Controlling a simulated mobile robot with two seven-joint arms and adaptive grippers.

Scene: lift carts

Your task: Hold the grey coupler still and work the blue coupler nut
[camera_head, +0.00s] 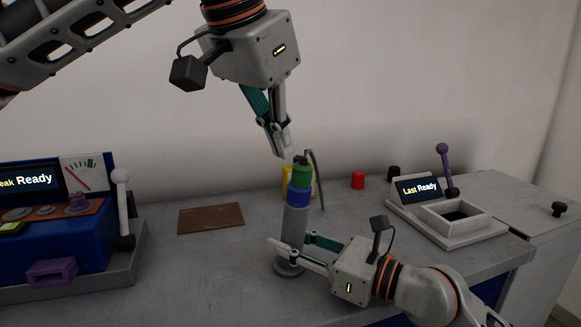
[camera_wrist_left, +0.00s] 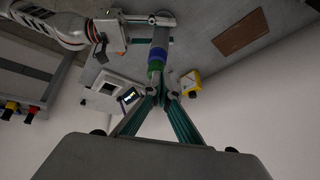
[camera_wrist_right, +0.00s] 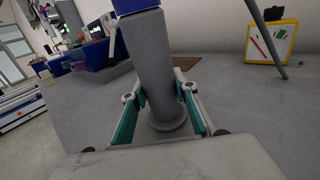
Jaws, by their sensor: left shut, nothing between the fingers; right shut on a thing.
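The grey coupler (camera_head: 294,226) stands upright on the table, its flared base on the top. The blue coupler nut (camera_head: 298,196) sits around its upper end, with a green part (camera_head: 302,173) above it. My right gripper (camera_head: 290,252) is shut on the grey coupler low down; in the right wrist view the fingers flank the grey coupler (camera_wrist_right: 151,70). My left gripper (camera_head: 283,148) is shut and empty, above the green part and apart from it. In the left wrist view, the blue nut (camera_wrist_left: 156,64) shows beyond the closed fingertips.
A thin grey post (camera_head: 317,180) and a yellow-framed panel (camera_wrist_right: 271,41) stand close behind. A brown mat (camera_head: 211,217) lies left, beside a blue console (camera_head: 30,233). A red cap (camera_head: 357,180) and a tray box (camera_head: 455,219) are on the right. The left front table is clear.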

